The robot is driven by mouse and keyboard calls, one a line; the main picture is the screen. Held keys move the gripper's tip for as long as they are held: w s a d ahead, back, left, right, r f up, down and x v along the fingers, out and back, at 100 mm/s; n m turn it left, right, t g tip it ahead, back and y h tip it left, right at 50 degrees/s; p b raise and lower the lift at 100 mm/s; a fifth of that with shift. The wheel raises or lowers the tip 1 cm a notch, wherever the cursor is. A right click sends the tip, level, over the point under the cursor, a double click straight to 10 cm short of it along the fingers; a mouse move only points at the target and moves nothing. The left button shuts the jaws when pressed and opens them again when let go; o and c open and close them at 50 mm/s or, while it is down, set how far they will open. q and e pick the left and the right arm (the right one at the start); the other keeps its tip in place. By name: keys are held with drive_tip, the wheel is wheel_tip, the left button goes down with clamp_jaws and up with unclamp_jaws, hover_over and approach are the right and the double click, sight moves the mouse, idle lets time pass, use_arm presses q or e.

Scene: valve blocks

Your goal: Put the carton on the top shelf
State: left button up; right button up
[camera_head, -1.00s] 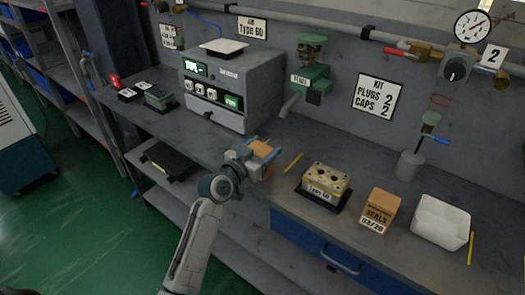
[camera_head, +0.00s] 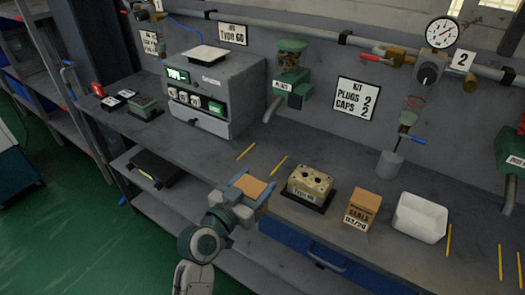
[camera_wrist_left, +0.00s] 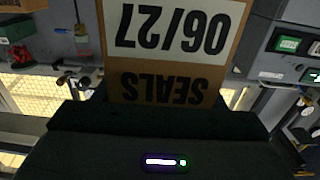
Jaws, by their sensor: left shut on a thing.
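My left gripper (camera_head: 250,196) is shut on an orange-brown carton (camera_head: 251,186), held up in front of the bench's near edge. In the left wrist view the carton (camera_wrist_left: 175,88) fills the upper middle, its label reading SEALS 06/27 upside down. A second, similar carton (camera_head: 362,208), marked SEALS 03/20, stands on the bench to the right. A rack with shelves (camera_head: 45,112) shows at the far left; I cannot tell which shelf is its top one. My right gripper is not in view.
On the bench (camera_head: 222,153) are a valve block (camera_head: 310,183) on a dark base, a white bin (camera_head: 420,218), a grey test machine (camera_head: 215,90) and a grey cylinder (camera_head: 388,164). A lower shelf (camera_head: 160,206) runs beneath. Green floor (camera_head: 80,240) is open at left.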

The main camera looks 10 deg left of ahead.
use_arm(q)
drive_tip(key=shift+s, duration=0.25)
drive_tip(key=shift+s+a+f, duration=0.15)
drive_tip(key=shift+a+f, duration=0.05)
drive_tip(key=shift+f, duration=0.05)
drive_tip(key=s+a+f+n+y, duration=0.1)
drive_tip(key=a+y, duration=0.1)
drive_tip(key=s+a+f+n+y, duration=0.1)
drive_tip(key=s+a+f+y, duration=0.1)
drive_tip(key=shift+s+f+n+t, duration=0.1)
drive_tip(key=shift+f+n+t, duration=0.1)
drive_tip(key=shift+n+t, duration=0.15)
drive_tip(key=s+a+y, duration=0.1)
drive_tip(key=s+a+f+n+y, duration=0.1)
drive_tip(key=s+a, duration=0.1)
drive_tip(key=shift+s+f+n+t, duration=0.2)
drive_tip(key=shift+s+n+t, duration=0.05)
drive_tip(key=shift+s, duration=0.05)
drive_tip(key=shift+w, duration=0.1)
